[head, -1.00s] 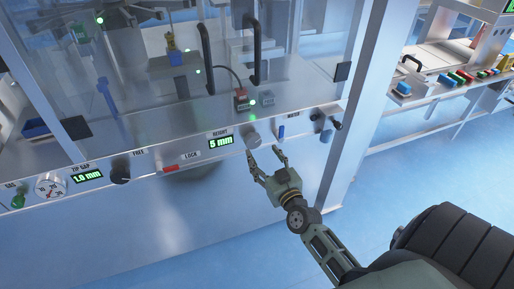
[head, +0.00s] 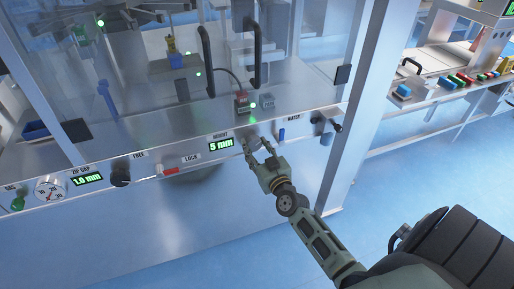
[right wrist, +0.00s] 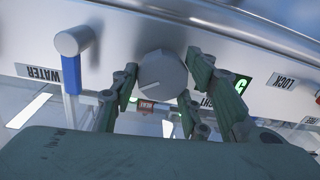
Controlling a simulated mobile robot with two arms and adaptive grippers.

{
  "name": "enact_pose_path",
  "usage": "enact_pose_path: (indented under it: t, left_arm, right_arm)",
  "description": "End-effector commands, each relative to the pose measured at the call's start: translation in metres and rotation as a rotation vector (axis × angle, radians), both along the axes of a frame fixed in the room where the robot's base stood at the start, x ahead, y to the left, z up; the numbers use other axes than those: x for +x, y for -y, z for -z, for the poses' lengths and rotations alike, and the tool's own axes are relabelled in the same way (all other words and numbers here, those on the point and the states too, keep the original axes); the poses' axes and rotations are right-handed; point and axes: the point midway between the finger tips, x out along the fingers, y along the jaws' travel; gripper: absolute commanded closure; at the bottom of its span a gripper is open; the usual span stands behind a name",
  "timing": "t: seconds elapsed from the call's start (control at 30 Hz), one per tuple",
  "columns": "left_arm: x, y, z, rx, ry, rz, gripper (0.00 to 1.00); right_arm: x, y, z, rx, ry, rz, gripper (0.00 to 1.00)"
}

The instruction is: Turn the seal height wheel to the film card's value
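The seal height wheel (right wrist: 162,76) is a grey round knob with a pale line on its face, on the machine's front rail. In the head view the fingers largely hide the wheel. The green height display (head: 221,143) beside it reads 5 mm. I cannot make out a film card's value. My left gripper is not in view.
The rail also carries a lock slider (head: 171,170), a black knob (head: 120,173), a zip gap display (head: 88,179) reading 1.0 mm, and a round gauge (head: 49,188). A blue-handled water valve (right wrist: 71,72) is close beside the gripper. A clear guard with black handles (head: 256,55) stands above.

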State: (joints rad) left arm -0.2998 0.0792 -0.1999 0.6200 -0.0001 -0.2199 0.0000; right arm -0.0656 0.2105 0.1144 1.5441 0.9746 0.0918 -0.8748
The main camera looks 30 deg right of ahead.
Motion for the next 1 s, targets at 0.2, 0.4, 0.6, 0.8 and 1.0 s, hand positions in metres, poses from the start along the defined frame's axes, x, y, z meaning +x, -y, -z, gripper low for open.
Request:
enact_pose_path:
  t: [0.2,0.4,0.6,0.8,1.0]
  left_arm:
    - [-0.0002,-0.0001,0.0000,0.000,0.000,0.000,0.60]
    - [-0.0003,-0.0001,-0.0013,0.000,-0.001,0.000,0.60]
    - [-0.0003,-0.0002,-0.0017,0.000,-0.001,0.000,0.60]
    - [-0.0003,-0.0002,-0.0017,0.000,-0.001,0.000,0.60]
    - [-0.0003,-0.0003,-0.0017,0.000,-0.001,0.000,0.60]
  right_arm:
    - [-0.0004,0.0018,-0.0001,-0.001,0.000,0.004,0.83]
    - [-0.0005,0.0022,-0.0005,0.032,0.009,0.005,0.85]
    - [-0.0004,0.0023,-0.0004,0.066,0.019,0.004,0.85]
    - [-0.0005,0.0026,-0.0004,0.066,0.019,0.004,0.85]
    - [-0.0004,0.0023,-0.0002,0.065,0.017,0.003,0.42]
